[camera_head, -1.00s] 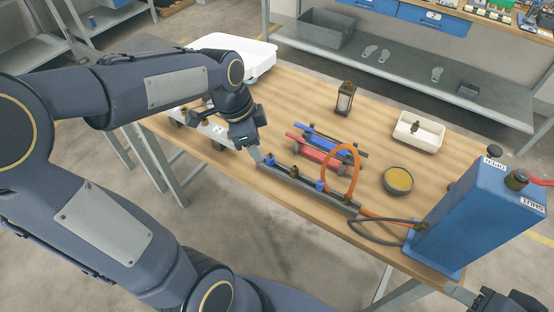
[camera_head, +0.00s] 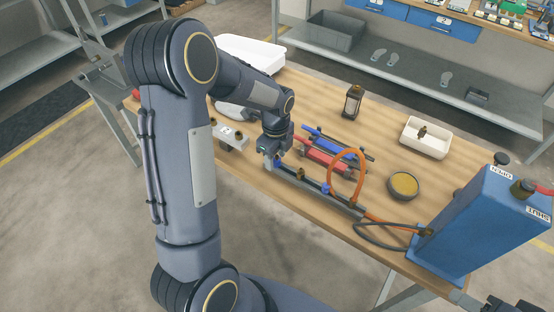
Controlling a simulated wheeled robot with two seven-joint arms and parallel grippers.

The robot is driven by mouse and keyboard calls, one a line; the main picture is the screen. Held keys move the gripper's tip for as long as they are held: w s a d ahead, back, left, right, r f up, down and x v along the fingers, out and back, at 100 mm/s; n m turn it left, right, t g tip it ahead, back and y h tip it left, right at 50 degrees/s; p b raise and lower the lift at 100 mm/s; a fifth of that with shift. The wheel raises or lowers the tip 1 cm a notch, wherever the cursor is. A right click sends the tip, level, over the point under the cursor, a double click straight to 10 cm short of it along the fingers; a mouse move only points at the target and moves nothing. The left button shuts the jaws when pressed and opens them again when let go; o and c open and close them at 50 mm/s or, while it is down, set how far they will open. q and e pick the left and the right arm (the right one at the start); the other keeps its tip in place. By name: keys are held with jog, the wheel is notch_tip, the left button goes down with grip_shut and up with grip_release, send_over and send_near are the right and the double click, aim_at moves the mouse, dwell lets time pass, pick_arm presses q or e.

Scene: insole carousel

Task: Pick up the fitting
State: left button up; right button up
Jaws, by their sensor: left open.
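A small brass fitting (camera_head: 422,132) stands in a white tray (camera_head: 440,148) at the right back of the wooden table. Another small brass piece (camera_head: 300,174) sits on a dark grey rail (camera_head: 315,194) with blue clamps. My left gripper (camera_head: 272,162) is open and points down at the left end of this rail, beside its blue clamp. It is far left of the tray, and whether it touches the rail cannot be told. A dark part, apparently of my right arm, shows at the bottom right corner; its jaws cannot be made out.
An orange hose (camera_head: 331,177) arches above the rail toward a blue box (camera_head: 474,226). Red and blue bars (camera_head: 327,157) lie behind the rail. A bowl of yellow contents (camera_head: 403,185) and a dark lantern (camera_head: 352,102) stand nearby. Free tabletop lies around the lantern.

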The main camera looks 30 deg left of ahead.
pick_arm(q)
jog(key=shift+f, duration=0.3)
grip_shut()
jog(key=shift+r, duration=0.1)
jog(key=shift+r, duration=0.5)
jog(key=shift+w+r, duration=0.2)
jog(key=shift+r, duration=1.05)
jog(key=w+d+r, duration=0.3)
jog(key=w+r, duration=0.1)
jog(key=w, duration=0.2)
jog(key=w+d+r+b, duration=0.1)
jog(key=w+d+r, duration=0.2)
jog(key=w+r, duration=0.2)
jog(key=shift+w+d+r, duration=0.2)
jog(key=shift+w+d, duration=0.1)
jog(key=shift+w, duration=0.2)
